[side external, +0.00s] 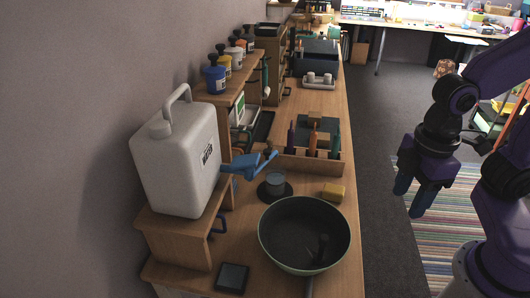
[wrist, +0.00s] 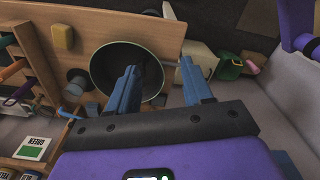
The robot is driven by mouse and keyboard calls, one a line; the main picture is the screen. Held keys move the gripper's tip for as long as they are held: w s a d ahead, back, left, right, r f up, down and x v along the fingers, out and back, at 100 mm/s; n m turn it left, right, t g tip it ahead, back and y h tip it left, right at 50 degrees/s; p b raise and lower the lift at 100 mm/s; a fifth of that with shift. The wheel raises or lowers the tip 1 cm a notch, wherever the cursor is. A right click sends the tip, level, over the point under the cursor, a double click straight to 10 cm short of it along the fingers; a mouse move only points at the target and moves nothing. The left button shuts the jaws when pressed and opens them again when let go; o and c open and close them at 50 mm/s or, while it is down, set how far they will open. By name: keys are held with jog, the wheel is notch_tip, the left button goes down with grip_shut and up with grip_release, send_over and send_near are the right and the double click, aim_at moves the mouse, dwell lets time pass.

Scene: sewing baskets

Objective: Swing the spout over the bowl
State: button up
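A white jug (side external: 178,160) stands on a raised wooden stand at the left in the side view. Its blue spout (side external: 250,163) points right, above and behind a small grey cup (side external: 275,181), not over the bowl. The bowl (side external: 265,237), dark inside with a pale green rim, stands on the bench in front; it also shows in the wrist view (wrist: 98,72). A small blue part, likely the spout, shows in the wrist view (wrist: 68,115). My gripper (side external: 410,200) is over the floor right of the bench, apart from everything. Its fingers are apart and empty in the wrist view (wrist: 158,66).
A yellow sponge (side external: 334,192) lies behind the bowl. A wooden rack (side external: 300,162) with several upright tools stands farther back. A dark flat square (side external: 232,278) lies at the front left. Several paint pots (side external: 215,80) line the shelf. Free air lies between my gripper and the bench.

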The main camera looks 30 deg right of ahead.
jog(key=w+a+r+n, duration=0.1)
jog(key=w+a+r, duration=0.15)
jog(key=w, duration=0.25)
jog(key=w+a+r, duration=0.1)
jog(key=w+a, duration=0.2)
jog(key=w, duration=0.2)
notch_tip(320, 180, up, 3)
jog(key=n, duration=0.3)
send_over(267, 150)
notch_tip(267, 150, down, 17)
jog(key=shift+s+r, duration=0.1)
jog(key=shift+r, duration=0.1)
grip_shut()
